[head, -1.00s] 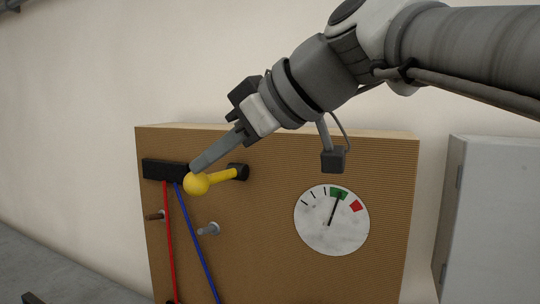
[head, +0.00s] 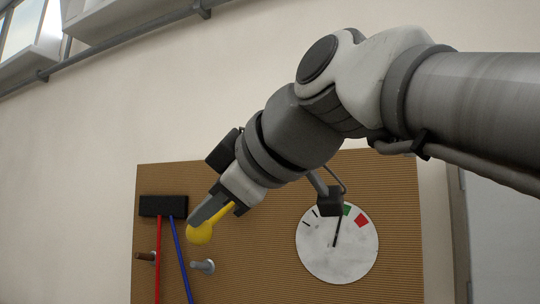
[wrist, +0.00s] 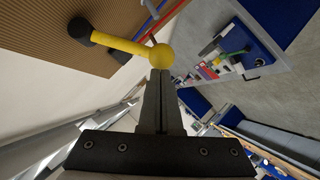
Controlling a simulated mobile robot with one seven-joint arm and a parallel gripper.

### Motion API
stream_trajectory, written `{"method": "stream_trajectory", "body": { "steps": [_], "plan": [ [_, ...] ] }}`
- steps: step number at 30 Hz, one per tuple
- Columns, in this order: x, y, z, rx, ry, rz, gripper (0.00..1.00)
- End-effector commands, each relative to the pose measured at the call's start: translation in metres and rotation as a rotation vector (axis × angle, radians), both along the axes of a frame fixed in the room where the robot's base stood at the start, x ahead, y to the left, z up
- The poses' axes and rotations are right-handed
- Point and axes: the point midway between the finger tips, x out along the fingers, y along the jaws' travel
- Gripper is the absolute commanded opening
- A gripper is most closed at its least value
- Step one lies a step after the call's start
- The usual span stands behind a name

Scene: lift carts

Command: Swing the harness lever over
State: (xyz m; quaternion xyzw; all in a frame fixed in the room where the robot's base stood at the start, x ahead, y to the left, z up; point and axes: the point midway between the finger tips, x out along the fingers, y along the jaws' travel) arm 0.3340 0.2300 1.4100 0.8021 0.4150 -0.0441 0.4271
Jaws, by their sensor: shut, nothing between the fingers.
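The harness lever is a yellow arm with a round ball knob (wrist: 161,56) and a dark pivot on a tan ribbed board (head: 260,270). In the head view the lever (head: 200,234) points down and left from behind my gripper, which hides its pivot. My gripper (head: 194,222) is shut and empty, with its fingertips at the knob. In the wrist view the closed fingers (wrist: 160,76) end right at the knob; I cannot tell if they touch it.
A black block (head: 163,205) holds a red cable (head: 158,260) and a blue cable (head: 181,264). Two pegs, one brown (head: 146,257) and one grey (head: 203,266), stick out below. A white dial (head: 337,262) is on the right. A grey cabinet (head: 500,250) stands beyond the board.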

Motion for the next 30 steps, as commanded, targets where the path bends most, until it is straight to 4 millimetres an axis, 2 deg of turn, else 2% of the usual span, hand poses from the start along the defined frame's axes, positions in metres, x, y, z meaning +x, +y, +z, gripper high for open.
{"method": "stream_trajectory", "body": {
  "steps": [3, 22, 30],
  "plan": [
    [0.001, 0.000, -0.006, -0.010, -0.023, -0.001, 0.00],
    [0.001, -0.001, -0.005, -0.018, -0.041, -0.001, 0.00],
    [-0.001, 0.003, 0.007, -0.017, -0.043, 0.000, 0.00]
  ]
}}
